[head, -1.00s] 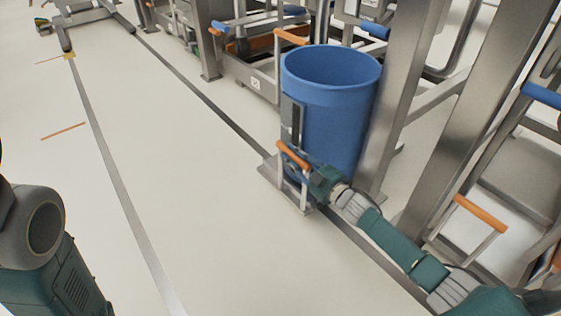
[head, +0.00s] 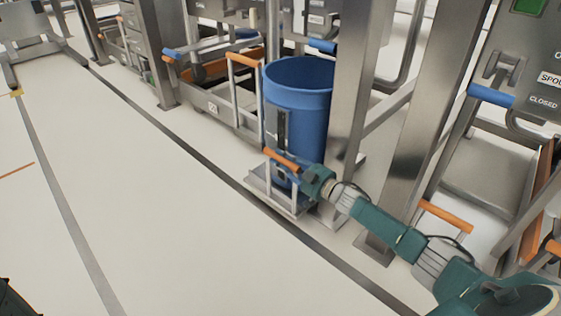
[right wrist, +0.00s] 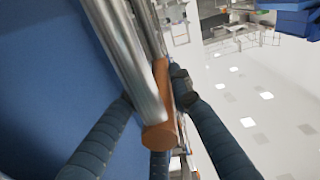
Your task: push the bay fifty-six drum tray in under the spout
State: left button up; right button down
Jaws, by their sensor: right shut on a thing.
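The blue drum (head: 299,100) stands upright on a low grey metal tray (head: 262,189), and the post at right hides part of its right side. The tray's upright frame ends in an orange handle bar (head: 281,158) in front of the drum. My right gripper (head: 304,174) is shut on this handle. In the right wrist view its dark fingers (right wrist: 152,128) are around the orange handle (right wrist: 160,133), with the blue drum wall (right wrist: 45,70) close at left. My left gripper is out of view. No spout can be made out above the drum.
A steel post (head: 354,85) stands just right of the drum, with another post (head: 419,130) farther right. A neighbouring tray with an orange handle (head: 245,60) stands left of the drum. A dark floor strip (head: 190,145) runs past the bays. The floor at left is clear.

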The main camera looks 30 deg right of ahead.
jog(key=c, duration=1.6)
grip_release()
jog(key=shift+o, duration=0.2)
jog(key=v, duration=1.2)
